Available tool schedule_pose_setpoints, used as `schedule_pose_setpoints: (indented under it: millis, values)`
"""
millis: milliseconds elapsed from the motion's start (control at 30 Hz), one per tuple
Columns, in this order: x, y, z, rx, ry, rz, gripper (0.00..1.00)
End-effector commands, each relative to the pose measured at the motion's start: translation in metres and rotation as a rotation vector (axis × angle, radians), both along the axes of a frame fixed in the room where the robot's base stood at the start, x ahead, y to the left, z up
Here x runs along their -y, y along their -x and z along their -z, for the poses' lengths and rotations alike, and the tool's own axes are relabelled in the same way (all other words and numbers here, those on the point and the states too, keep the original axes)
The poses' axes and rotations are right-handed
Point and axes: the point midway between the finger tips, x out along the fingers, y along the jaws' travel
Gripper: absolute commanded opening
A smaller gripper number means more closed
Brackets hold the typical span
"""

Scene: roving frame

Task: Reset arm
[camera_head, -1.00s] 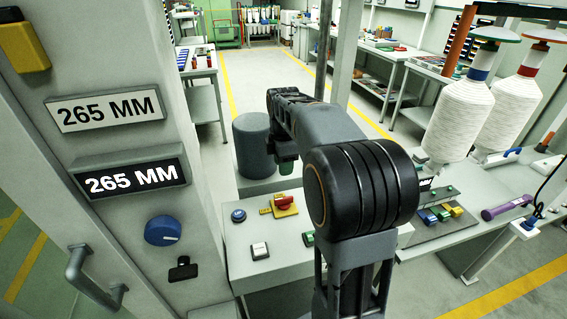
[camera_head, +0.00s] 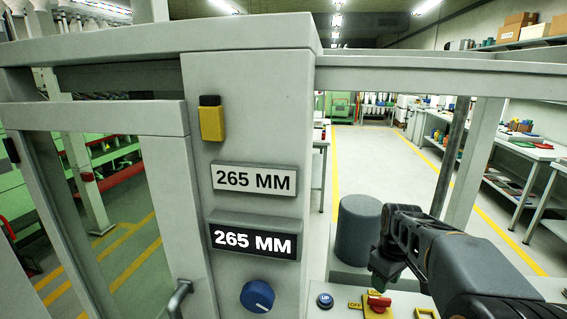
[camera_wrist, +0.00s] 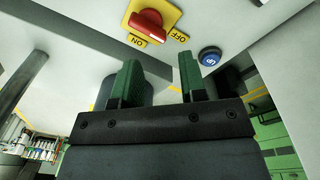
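My gripper (camera_head: 388,268) shows in the head view at the lower right, at the end of my dark arm, over the control panel. In the wrist view its two green fingers (camera_wrist: 160,66) stand apart with nothing between them. A red rotary switch (camera_wrist: 147,24) on a yellow plate, with ON and OFF labels, lies beyond the fingertips. The switch also shows at the lower edge of the head view (camera_head: 377,301). A blue UP button (camera_wrist: 209,58) is near it, apart from the fingers.
A grey post carries two 265 MM displays (camera_head: 254,180) (camera_head: 254,239), a yellow box (camera_head: 212,121) and a blue knob (camera_head: 257,296). A dark grey cylinder (camera_head: 357,230) stands close behind my gripper. A frame beam crosses above. The aisle floor (camera_head: 375,160) beyond is clear.

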Motion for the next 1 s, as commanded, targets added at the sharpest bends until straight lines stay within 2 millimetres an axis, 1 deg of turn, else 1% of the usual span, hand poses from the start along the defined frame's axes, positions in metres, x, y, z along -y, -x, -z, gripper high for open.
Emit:
schedule_pose_setpoints:
  millis: [33,67,100,167,200,233,300,367,500,600,733,1000]
  values:
    - [-0.01,0.015,0.002,0.021,-0.004,0.113,0.39]
    - [-0.015,0.023,0.003,0.038,-0.008,0.184,0.39]
    - [-0.023,0.035,0.005,0.058,-0.016,0.279,0.39]
    - [-0.035,0.055,0.008,0.094,-0.031,0.409,0.39]
    - [-0.043,0.068,0.01,0.116,-0.043,0.48,0.39]
    - [-0.048,0.076,0.011,0.135,-0.053,0.521,0.39]
    - [-0.059,0.095,0.015,0.166,-0.072,0.586,0.39]
    - [-0.066,0.109,0.017,0.189,-0.086,0.609,0.39]
    - [-0.078,0.13,0.018,0.228,-0.102,0.578,0.39]
    - [-0.083,0.136,0.013,0.254,-0.111,0.556,0.39]
    - [-0.087,0.137,0.005,0.282,-0.121,0.539,0.39]
    - [-0.088,0.137,0.004,0.284,-0.123,0.531,0.39]
